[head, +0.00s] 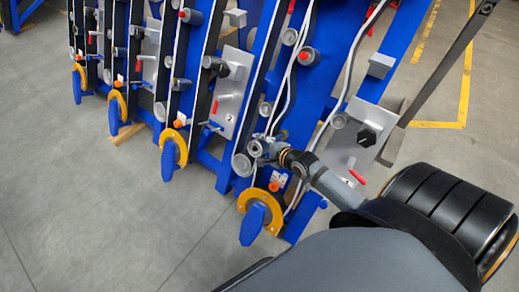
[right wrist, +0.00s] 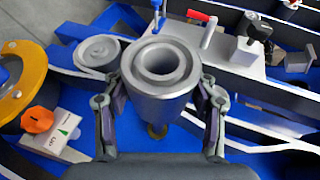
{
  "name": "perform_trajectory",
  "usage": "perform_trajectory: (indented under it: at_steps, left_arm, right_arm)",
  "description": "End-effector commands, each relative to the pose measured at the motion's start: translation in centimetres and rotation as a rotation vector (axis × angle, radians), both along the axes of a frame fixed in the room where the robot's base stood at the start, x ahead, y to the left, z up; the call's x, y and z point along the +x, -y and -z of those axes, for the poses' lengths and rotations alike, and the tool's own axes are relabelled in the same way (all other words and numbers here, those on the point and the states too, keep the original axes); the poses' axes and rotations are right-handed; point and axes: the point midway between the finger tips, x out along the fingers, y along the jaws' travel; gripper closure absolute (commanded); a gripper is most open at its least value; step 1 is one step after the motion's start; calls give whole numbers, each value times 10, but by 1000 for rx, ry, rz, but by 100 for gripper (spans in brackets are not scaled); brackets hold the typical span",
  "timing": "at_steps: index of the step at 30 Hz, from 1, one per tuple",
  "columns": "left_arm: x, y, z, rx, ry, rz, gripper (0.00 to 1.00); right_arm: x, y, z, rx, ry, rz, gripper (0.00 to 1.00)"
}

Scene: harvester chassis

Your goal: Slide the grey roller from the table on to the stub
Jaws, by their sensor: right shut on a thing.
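The grey roller (right wrist: 160,72) is a short hollow cylinder. In the right wrist view its round open end faces the camera. My right gripper (right wrist: 160,98) is shut on it, one finger on each side. In the head view my right gripper (head: 263,150) is at the lower part of the nearest blue chassis beam, and the roller is small there and hard to make out. I cannot tell which part is the stub; the held roller covers part of the chassis behind it. My left gripper and the table are not in view.
Blue chassis beams carry grey cylinders, one a grey round part (right wrist: 98,52) left of the held roller. A yellow ring (head: 262,212) with a blue tab, an orange knob (right wrist: 37,119), a red-handled lever (right wrist: 208,32) and white cables are close by. Open grey floor (head: 90,200) lies left.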

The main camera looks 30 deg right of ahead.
Motion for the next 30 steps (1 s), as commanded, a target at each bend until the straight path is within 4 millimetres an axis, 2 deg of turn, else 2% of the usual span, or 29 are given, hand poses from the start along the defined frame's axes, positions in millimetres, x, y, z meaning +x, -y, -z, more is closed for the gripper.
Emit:
perform_trajectory:
  at_steps: [6, 10, 12, 21, 30]
  left_arm:
    - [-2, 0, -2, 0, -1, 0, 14]
    - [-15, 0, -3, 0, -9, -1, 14]
    - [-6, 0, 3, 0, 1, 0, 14]
    - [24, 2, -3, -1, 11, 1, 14]
    - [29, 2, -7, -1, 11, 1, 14]
  right_arm:
    - [0, -1, -4, 4, 3, 1, 99]
    - [0, -1, -6, 4, 1, 2, 99]
    - [3, 7, 6, 1, 2, 0, 99]
    - [15, 35, 23, 1, 2, 0, 99]
    - [16, 40, 22, 4, 3, 1, 99]
